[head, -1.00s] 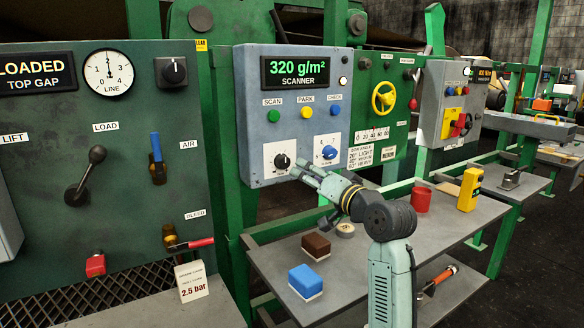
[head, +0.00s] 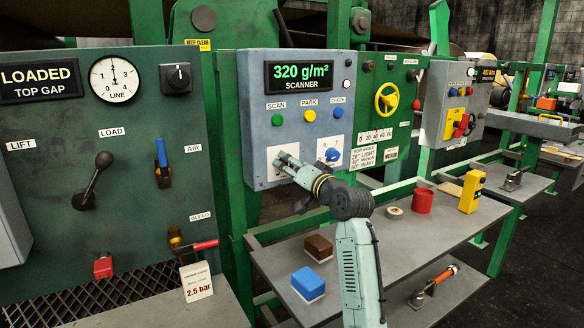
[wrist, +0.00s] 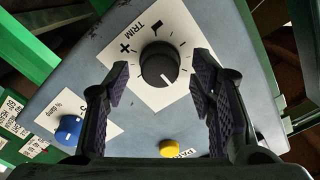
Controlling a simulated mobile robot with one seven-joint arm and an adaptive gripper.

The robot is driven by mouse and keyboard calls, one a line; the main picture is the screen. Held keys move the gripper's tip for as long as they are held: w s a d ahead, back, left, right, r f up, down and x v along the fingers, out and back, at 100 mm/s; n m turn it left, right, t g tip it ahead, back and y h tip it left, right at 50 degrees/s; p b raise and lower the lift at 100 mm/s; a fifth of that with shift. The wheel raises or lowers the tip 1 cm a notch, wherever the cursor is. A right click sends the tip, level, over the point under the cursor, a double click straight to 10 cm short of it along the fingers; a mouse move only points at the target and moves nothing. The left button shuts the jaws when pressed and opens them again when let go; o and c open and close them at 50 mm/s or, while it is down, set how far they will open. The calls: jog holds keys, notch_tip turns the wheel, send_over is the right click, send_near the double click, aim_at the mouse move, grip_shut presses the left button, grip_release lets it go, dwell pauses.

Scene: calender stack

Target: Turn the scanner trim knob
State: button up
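The scanner panel (head: 252,120) is a blue-grey box whose display (head: 297,75) reads 320 g/m². In the wrist view the trim knob (wrist: 160,64) is black and round with a pale mark, on a white plate (wrist: 178,22) labelled TRIM with a plus sign. My gripper (wrist: 162,78) is open, one finger on each side of the knob in this view. I see no clear contact, and the depth gap is hard to judge. In the head view my gripper (head: 284,160) is in front of the white plate (head: 273,168) and hides the knob.
A blue knob (head: 332,155) sits right of the trim plate; it also shows in the wrist view (wrist: 68,128). Green (head: 278,119), yellow (head: 310,116) and blue (head: 337,112) buttons are above. A grey table (head: 375,252) with blocks and a red cup (head: 422,200) stands below.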

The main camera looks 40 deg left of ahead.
jog(key=c, duration=1.1)
jog(key=shift+n, duration=0.3)
jog(key=n+b, duration=0.6)
jog(key=n, duration=0.4)
jog(key=shift+s+n, duration=0.15)
jog(key=shift+n, duration=0.15)
jog(key=shift+n+b, duration=0.65)
jog(key=shift+n, duration=1.15)
